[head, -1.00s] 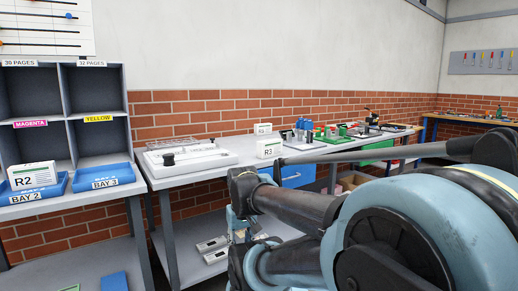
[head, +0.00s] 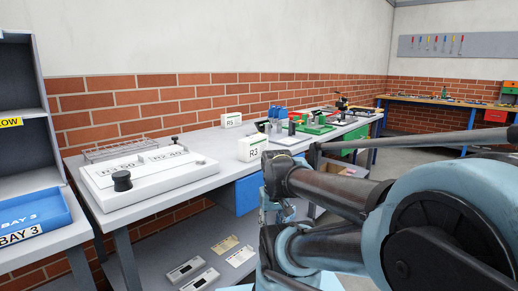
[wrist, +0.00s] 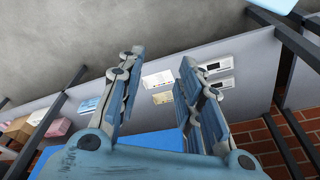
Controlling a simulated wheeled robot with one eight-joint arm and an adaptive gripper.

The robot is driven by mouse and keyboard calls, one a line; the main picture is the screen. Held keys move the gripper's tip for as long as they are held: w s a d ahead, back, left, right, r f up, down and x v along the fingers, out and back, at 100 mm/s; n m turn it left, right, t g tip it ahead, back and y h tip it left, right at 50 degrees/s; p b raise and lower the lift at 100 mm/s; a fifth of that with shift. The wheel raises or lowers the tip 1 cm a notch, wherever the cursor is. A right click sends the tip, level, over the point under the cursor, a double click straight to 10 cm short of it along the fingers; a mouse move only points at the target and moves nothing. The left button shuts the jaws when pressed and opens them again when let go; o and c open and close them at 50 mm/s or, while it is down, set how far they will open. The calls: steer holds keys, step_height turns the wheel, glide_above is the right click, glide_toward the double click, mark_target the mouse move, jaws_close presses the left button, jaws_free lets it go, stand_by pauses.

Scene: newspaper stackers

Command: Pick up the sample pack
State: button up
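A white box marked R3 (head: 252,148) stands upright at the front edge of the grey workbench (head: 190,185) in the head view. A smaller white box (head: 231,120) stands farther back; its label is hard to read. I cannot tell which box is the sample pack. My gripper (wrist: 162,57) is open and empty in the wrist view, its two fingers apart over the lower shelf. In the head view my arm hides most of it, below and right of the R3 box. The wrist view does not show the boxes.
A white machine (head: 150,172) with a black knob covers the near bench end. A blue bin, BAY 3 (head: 35,212), sits on the rack at left. Cards (head: 224,244) and white devices (head: 186,269) lie on the lower shelf. Tools and green items (head: 316,128) stand farther along.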

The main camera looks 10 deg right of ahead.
steer(key=o, duration=0.4)
steer(key=shift+r, duration=0.1)
steer(key=o, duration=0.4)
step_height(320, 180, up, 2)
steer(key=shift+d+r, duration=0.1)
steer(key=shift+r, duration=0.1)
step_height(320, 180, up, 31)
steer(key=m+g, duration=0.2)
steer(key=m, duration=0.8)
glide_above(255, 137)
step_height(255, 137, down, 12)
steer(key=shift+s+r, duration=0.15)
steer(key=shift+r, duration=0.1)
steer(key=shift+s+a+f, duration=0.1)
steer(key=shift+a+f, duration=0.1)
steer(key=shift+f, duration=1.2)
steer(key=shift+s+a+f, duration=0.1)
steer(key=shift+a+f, duration=0.05)
steer(key=shift+f, duration=1.2)
